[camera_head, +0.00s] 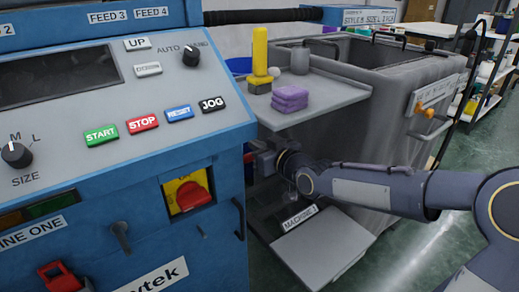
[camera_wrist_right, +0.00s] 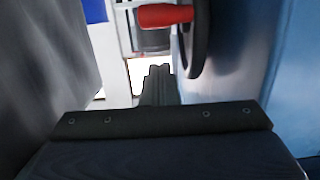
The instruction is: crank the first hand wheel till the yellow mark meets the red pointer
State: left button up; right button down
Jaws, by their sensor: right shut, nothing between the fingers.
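The hand wheel (camera_wrist_right: 196,42) shows in the right wrist view as a dark rim seen nearly edge-on, beside a blue machine side. A red crank handle (camera_wrist_right: 165,15) sticks out to the left from it. My right gripper (camera_wrist_right: 158,72) is shut and empty, its fingertips below the handle and left of the rim, apparently apart from both. In the head view my right gripper (camera_head: 262,160) is beside the right side of the blue machine (camera_head: 215,150), partly hidden by its edge. I cannot make out the yellow mark or the red pointer. My left gripper is out of view.
A grey shelf (camera_head: 335,95) with purple folded pieces (camera_head: 290,98) and a yellow-topped item (camera_head: 260,52) juts out above my right gripper. A grey bin (camera_head: 440,75) stands behind it. A grey plate (camera_head: 325,245) marked MACHINE 1 lies below my right forearm.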

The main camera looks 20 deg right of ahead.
jog(key=f+p+v, duration=0.1)
jog(key=p+v, duration=0.4)
jog(key=v, duration=0.5)
jog(key=w+f+m+p, duration=0.15)
jog(key=f+m, duration=0.25)
jog(key=m, duration=0.8)
jog(key=w+f+m+t+p, duration=0.15)
jog(key=f+m, duration=0.25)
jog(key=m, duration=0.8)
jog(key=w+f+m+p, duration=0.15)
jog(key=f+m, duration=0.25)
jog(key=m, duration=0.7)
jog(key=w+a+r+m+b, duration=0.1)
jog(key=w+a+r, duration=0.2)
jog(key=w, duration=0.4)
jog(key=shift+a, duration=0.55)
jog(key=shift+w+r, duration=0.1)
